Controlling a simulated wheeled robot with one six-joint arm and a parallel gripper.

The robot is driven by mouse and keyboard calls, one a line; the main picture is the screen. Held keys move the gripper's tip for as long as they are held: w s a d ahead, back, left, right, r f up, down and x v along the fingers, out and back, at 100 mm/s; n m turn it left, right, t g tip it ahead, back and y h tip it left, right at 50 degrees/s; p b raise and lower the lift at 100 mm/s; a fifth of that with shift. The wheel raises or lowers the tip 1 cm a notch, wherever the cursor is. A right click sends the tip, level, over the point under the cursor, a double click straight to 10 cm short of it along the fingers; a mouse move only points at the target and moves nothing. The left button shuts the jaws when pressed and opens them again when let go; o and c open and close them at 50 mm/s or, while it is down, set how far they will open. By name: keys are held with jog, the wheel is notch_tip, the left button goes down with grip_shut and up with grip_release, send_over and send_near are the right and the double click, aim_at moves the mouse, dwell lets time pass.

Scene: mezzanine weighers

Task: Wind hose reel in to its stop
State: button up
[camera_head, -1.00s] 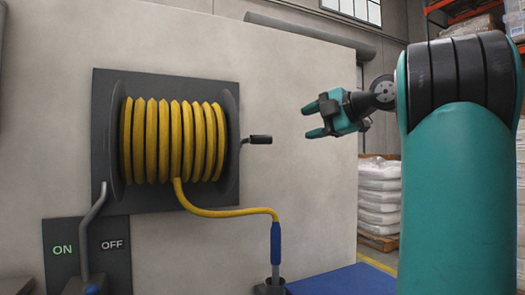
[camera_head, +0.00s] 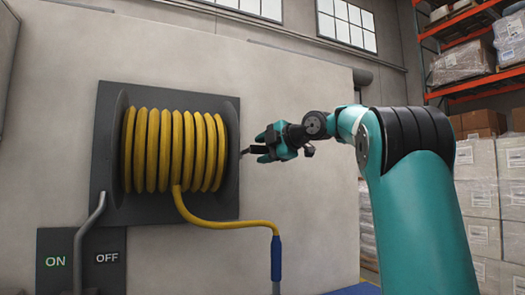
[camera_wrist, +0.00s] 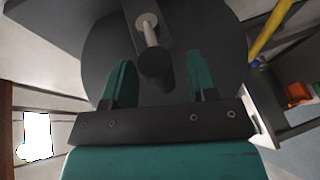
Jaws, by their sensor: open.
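The hose reel's yellow hose (camera_head: 168,150) is wound in several turns on a dark drum, fixed to a dark plate (camera_head: 103,190) on the pale wall. The loose hose end runs down to a blue nozzle (camera_head: 276,258). The crank handle (camera_head: 245,152) sticks out from the reel's right side, its grip partly hidden by my gripper. My gripper (camera_head: 262,147) is open at the handle. In the wrist view the crank's dark grip (camera_wrist: 156,62) lies between my two teal fingers (camera_wrist: 156,82), with gaps on both sides.
Racks with wrapped loads (camera_head: 465,62) and stacked cartons (camera_head: 480,190) are at the right.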

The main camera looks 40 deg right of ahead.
jog(key=shift+w+f, duration=0.1)
jog(key=shift+w, duration=0.2)
grip_shut()
jog(key=shift+f, duration=0.1)
